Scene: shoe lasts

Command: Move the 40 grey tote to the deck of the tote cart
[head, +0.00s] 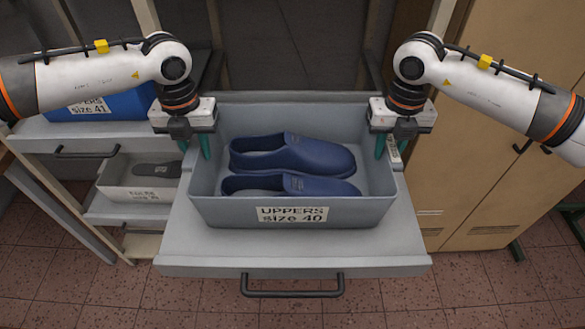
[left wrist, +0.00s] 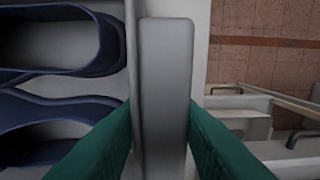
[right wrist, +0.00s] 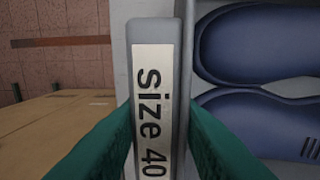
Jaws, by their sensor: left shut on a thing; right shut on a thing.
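The grey tote (head: 345,212) is labelled "UPPERS size 40" and holds a pair of blue shoe uppers (head: 290,157). It sits on a grey pulled-out drawer or shelf (head: 300,247). My left gripper (head: 194,146) is shut on the tote's left side; in the left wrist view its green fingers straddle the grey side grip (left wrist: 165,90). My right gripper (head: 392,147) is shut on the tote's right side; in the right wrist view its fingers straddle the grip with a "size 40" label (right wrist: 152,110). No tote cart can be made out.
A blue tote (head: 115,105) labelled size 41 stands on a drawer at the left. Below it, a whitish tote (head: 135,190) holds a grey item. A tan cabinet (head: 490,110) stands at the right. Tiled floor (head: 490,290) shows in front.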

